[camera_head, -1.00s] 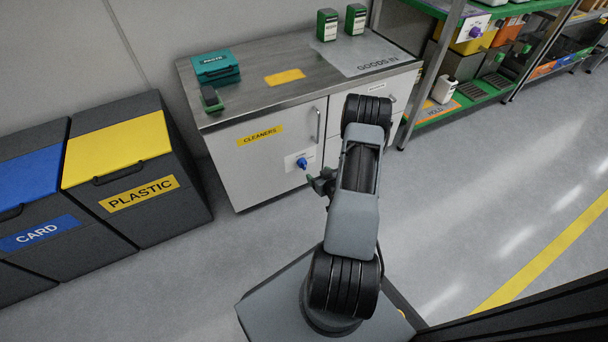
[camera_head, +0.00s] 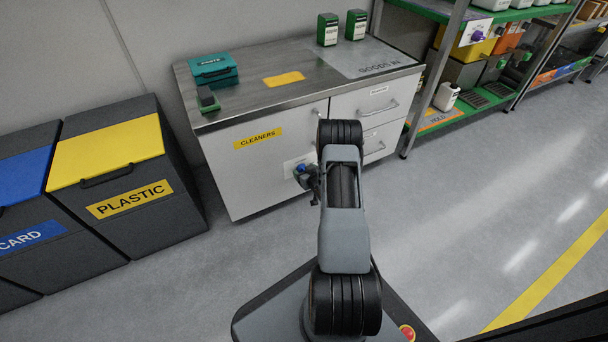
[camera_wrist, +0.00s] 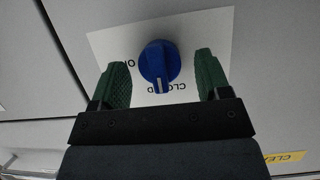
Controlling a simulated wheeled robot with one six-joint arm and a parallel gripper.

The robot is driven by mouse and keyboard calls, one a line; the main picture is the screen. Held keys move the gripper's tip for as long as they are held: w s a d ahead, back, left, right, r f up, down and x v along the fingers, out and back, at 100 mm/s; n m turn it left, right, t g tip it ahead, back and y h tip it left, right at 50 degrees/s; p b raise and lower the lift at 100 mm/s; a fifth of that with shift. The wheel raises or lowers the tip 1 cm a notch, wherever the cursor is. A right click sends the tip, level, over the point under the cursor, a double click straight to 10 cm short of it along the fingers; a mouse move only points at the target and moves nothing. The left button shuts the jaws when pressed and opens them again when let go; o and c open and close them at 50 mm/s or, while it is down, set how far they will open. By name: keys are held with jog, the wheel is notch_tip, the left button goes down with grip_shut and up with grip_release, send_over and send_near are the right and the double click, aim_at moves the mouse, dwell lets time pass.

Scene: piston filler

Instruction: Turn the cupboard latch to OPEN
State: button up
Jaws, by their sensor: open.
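The cupboard latch is a round blue knob, centred in the wrist view (camera_wrist: 158,64) on a white label plate (camera_wrist: 105,45). The pale mark on the knob points toward the "CLO..." lettering at the bottom of the picture; part of another word shows at its left. My gripper (camera_wrist: 162,80) is open, with one green finger on each side of the knob and a gap on both sides. In the head view the knob (camera_head: 301,169) sits low on the cupboard door (camera_head: 240,175) marked CLEANERS, partly hidden by my gripper (camera_head: 309,178).
A vertical handle (camera_head: 317,120) is on the cupboard door, partly behind my arm. Drawers (camera_head: 375,100) are to its right. A yellow-lidded PLASTIC bin (camera_head: 120,190) stands at the left. Floor in front is clear.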

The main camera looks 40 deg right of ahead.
jog(key=shift+w+f, duration=0.1)
jog(key=shift+w, duration=0.15)
jog(key=c, duration=1.2)
jog(key=shift+s+d, duration=0.1)
jog(key=shift+c, duration=0.4)
